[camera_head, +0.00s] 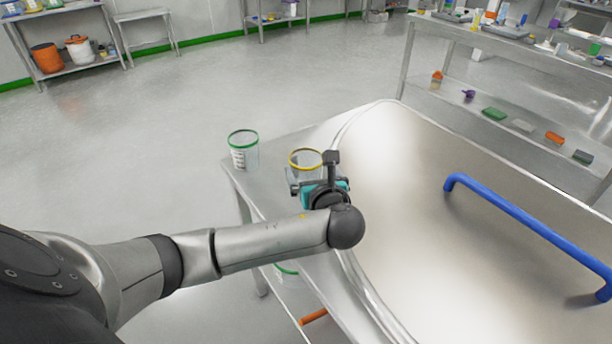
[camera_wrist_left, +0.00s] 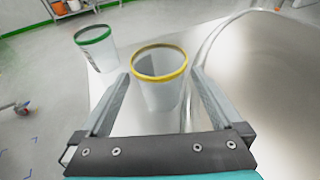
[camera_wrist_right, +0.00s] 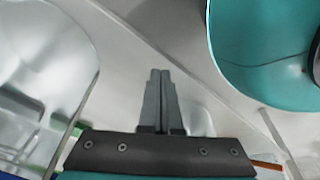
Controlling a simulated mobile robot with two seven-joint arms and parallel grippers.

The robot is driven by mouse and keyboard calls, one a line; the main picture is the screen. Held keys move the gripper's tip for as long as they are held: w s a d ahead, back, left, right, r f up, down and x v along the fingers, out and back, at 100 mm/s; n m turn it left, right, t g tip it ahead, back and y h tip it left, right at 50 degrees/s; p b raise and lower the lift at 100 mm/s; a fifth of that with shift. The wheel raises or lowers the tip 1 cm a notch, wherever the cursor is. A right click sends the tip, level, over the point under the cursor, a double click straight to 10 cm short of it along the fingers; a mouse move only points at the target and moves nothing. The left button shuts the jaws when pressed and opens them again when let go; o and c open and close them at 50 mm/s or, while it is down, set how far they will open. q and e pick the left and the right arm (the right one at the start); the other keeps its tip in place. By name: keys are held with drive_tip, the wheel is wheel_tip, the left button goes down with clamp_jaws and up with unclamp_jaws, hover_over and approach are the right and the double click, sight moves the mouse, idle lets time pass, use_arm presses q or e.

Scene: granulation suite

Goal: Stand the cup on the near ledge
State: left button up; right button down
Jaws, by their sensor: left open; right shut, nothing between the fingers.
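A clear cup with a yellow rim (camera_head: 306,160) stands upright on the narrow metal ledge (camera_head: 270,205). It also shows in the left wrist view (camera_wrist_left: 160,90), between the two fingers. A second clear cup with a green rim and dark markings (camera_head: 243,152) stands on the ledge's far left corner. My left gripper (camera_head: 312,180) is open around or just short of the yellow-rimmed cup; I cannot tell whether a finger touches it. My right gripper (camera_wrist_right: 160,75) is shut and empty in the right wrist view; it is not in the head view.
A large shiny metal basin or lid (camera_head: 420,190) with a blue bar handle (camera_head: 530,222) lies right of the ledge. A metal shelf table (camera_head: 500,45) with several items stands behind. An orange item (camera_head: 314,316) is on a lower shelf. The floor at left is open.

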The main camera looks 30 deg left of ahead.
sight(303, 159)
use_arm(q)
drive_tip(key=shift+f+b+x, duration=0.15)
drive_tip(key=shift+b+x, duration=0.3)
drive_tip(key=shift+x, duration=0.2)
drive_tip(key=shift+f+b+x, duration=0.15)
drive_tip(key=shift+b+x, duration=0.25)
drive_tip(key=shift+x, duration=0.2)
drive_tip(key=shift+b+x, duration=0.45)
drive_tip(key=shift+x, duration=0.4)
drive_tip(key=shift+w+a, duration=0.2)
drive_tip(key=shift+a, duration=0.05)
use_arm(e)
drive_tip(key=w+a+r, duration=0.3)
drive_tip(key=r, duration=0.1)
drive_tip(key=shift+w+r, duration=0.2)
drive_tip(key=shift+w, duration=0.2)
use_arm(q)
drive_tip(key=shift+c, duration=0.4)
use_arm(e)
drive_tip(key=shift+a, duration=0.1)
use_arm(q)
drive_tip(key=shift+f, duration=0.1)
drive_tip(key=c, duration=1.1)
